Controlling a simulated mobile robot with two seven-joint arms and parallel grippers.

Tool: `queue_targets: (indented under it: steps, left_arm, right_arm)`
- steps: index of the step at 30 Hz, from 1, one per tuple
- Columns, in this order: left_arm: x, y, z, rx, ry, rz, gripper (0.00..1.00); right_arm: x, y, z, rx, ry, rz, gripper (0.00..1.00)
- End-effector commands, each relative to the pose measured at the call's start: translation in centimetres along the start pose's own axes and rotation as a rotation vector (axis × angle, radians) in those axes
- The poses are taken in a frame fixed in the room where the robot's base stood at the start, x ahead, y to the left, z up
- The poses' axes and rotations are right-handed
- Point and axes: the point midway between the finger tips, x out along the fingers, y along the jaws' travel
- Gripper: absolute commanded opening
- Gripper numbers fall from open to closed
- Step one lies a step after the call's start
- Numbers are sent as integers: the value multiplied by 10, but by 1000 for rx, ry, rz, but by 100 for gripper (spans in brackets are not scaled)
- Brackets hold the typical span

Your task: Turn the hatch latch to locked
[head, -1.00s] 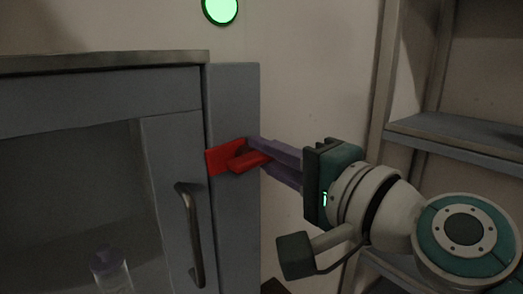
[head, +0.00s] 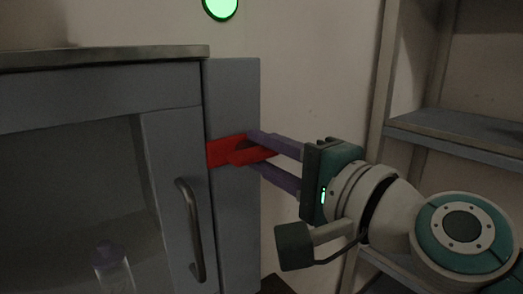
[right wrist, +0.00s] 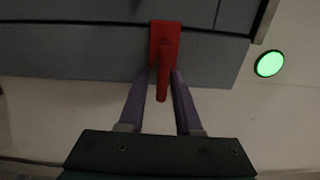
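The red hatch latch (head: 222,151) sits on the grey strip at the right side of the cabinet front, beside the hatch, with its handle pointing right in the head view. In the right wrist view the latch (right wrist: 163,45) is at top centre. My right gripper (head: 256,151) has its two purple fingers on either side of the latch handle. In the right wrist view the fingers (right wrist: 159,80) stand apart, with narrow gaps to the handle, so it looks open around it. Contact with one finger cannot be told. My left gripper is not in view.
The hatch has a curved metal handle (head: 191,230) just below and left of the latch. A clear bottle (head: 112,268) shows behind the hatch. A green round light (head: 220,8) is on the wall. Shelving (head: 455,130) stands at the right, beyond my arm.

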Motion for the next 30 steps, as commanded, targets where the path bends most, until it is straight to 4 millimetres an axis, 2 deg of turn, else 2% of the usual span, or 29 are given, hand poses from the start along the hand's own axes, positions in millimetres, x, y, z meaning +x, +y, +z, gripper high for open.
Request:
queue_targets:
  steps: [3, 10, 13, 17, 24, 30]
  left_arm:
    - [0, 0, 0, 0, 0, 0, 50]
    - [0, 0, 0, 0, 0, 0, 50]
    - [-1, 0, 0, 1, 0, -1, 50]
    - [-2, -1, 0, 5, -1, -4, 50]
    - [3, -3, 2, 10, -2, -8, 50]
    - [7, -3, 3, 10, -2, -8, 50]
  right_arm:
    - [0, -1, -1, -2, 2, -2, 45]
    - [-1, -1, -2, -3, 4, -3, 45]
    - [-7, -1, -2, -4, 5, -3, 45]
    - [-26, -1, -1, -5, 4, -1, 45]
    - [-73, 1, -1, -5, 3, 0, 45]
    - [-96, 0, -1, -2, 3, -1, 45]
